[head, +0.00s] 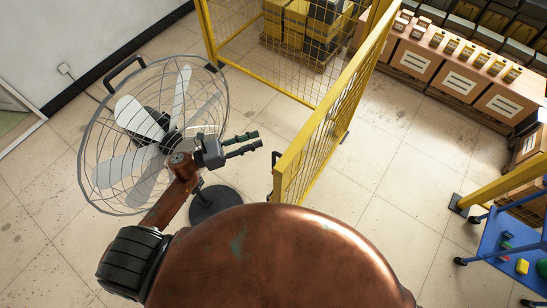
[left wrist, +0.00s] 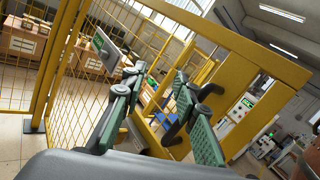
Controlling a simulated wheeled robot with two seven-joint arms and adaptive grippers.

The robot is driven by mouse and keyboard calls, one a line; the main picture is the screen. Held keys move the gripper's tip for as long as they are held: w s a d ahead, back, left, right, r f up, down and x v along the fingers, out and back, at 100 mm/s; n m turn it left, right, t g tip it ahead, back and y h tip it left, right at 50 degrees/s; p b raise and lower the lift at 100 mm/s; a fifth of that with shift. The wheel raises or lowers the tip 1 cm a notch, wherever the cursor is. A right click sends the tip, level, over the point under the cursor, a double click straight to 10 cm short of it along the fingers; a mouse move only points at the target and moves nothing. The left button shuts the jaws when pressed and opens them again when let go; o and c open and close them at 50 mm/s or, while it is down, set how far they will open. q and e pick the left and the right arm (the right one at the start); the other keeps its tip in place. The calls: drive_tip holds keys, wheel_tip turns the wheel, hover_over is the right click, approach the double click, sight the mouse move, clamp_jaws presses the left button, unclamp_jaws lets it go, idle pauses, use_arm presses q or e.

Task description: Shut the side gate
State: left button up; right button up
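The side gate (head: 335,105) is a yellow-framed mesh panel. In the head view it stands open, swung out at an angle from the yellow mesh fence, with its near edge close to me. A black handle (head: 275,160) sits on that near edge. My left gripper (head: 258,143) is open and empty, just left of the handle, its fingers pointing at the gate and apart from it. In the left wrist view the gate's mesh (left wrist: 75,95) and frame are beyond the open green fingers of my left gripper (left wrist: 160,74). My right gripper is not in view.
A caged floor fan (head: 150,135) stands at the left, overlapping my left arm in the head view. Yellow fence (head: 265,85) encloses stacked crates at the back. Cartons (head: 450,75) line the back right. A blue cart (head: 510,245) is at right. Floor right of the gate is clear.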

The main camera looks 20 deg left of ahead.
sight(273, 158)
use_arm(q)
drive_tip(key=s+d+f+m+g+h, duration=0.1)
drive_tip(key=s+f+m+g+h, duration=0.15)
drive_tip(key=s+m+g, duration=0.35)
drive_tip(key=shift+m+y, duration=0.35)
drive_tip(key=shift+m, duration=0.25)
drive_tip(key=p+x, duration=0.1)
drive_tip(key=x, duration=0.3)
drive_tip(key=p+x, duration=0.2)
drive_tip(key=x, duration=0.2)
drive_tip(key=shift+w+a+p, duration=0.1)
drive_tip(key=shift+w+p, duration=0.15)
drive_tip(key=shift+p, duration=0.05)
drive_tip(key=shift+f, duration=0.1)
drive_tip(key=shift+c, duration=0.3)
clamp_jaws()
